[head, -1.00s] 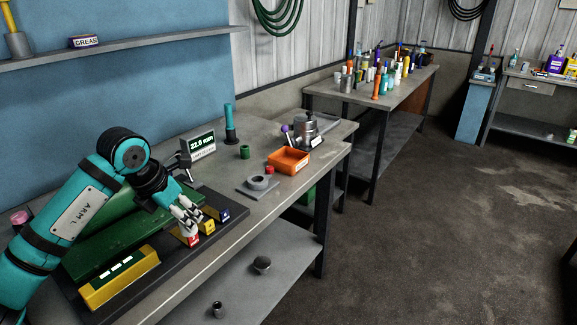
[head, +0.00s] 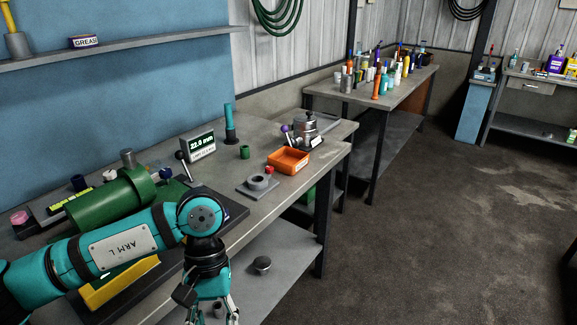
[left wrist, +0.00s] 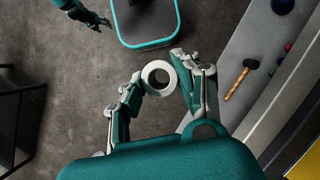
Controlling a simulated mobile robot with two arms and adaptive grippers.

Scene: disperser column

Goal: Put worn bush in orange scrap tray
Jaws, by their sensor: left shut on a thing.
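My left gripper (left wrist: 160,78) is shut on a pale grey ring-shaped bush (left wrist: 159,77), held between the fingertips with bare floor behind it in the left wrist view. In the head view the left gripper (head: 208,312) points down in front of the bench, its fingertips at the bottom edge, and the held bush cannot be made out. The orange scrap tray (head: 276,163) stands on the bench top, up and right of the gripper, and looks empty. My right gripper (left wrist: 97,19) shows at the top left of the left wrist view, away from the bush; its opening is unclear.
A grey block with a ring (head: 258,184), a red knob (head: 269,170) and a green cylinder (head: 245,152) are near the tray. A display reading 22.0 mm (head: 201,147) and a green machine (head: 115,207) stand further left.

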